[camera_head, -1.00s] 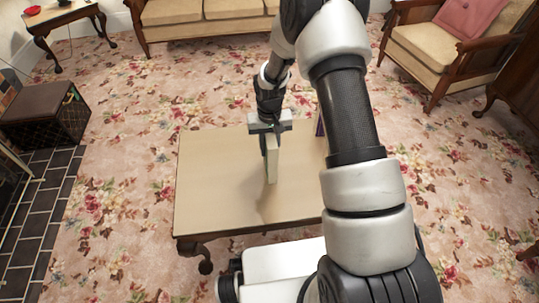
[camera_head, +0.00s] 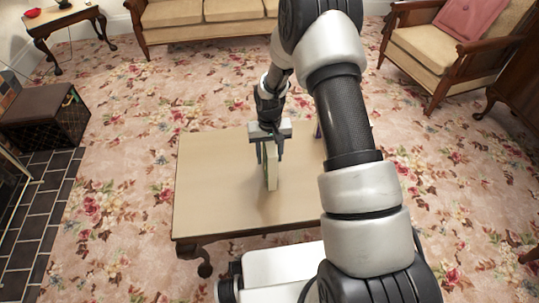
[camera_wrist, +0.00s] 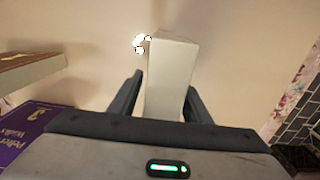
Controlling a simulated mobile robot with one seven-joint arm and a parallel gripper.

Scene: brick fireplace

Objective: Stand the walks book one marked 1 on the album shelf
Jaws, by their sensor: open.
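A slim pale book with a greenish side (camera_head: 272,172) stands upright on the low table. It also shows in the wrist view as a pale block (camera_wrist: 170,75). I see no number on it. My gripper (camera_head: 269,158) is open, with its fingers on either side of this book; in the wrist view the fingers (camera_wrist: 163,98) flank it, and I cannot tell whether they touch it. A purple book (camera_wrist: 35,128) with "Walks" in its title shows at lower left in the wrist view. I cannot make out a 1 on it. I cannot identify the album shelf.
The low wooden table (camera_head: 215,190) is bare on its left side. A block with pale, page-like edges (camera_wrist: 35,78) lies left in the wrist view. My arm hides the table's right part. A dark crate (camera_head: 50,118) and armchair (camera_head: 445,45) stand farther off.

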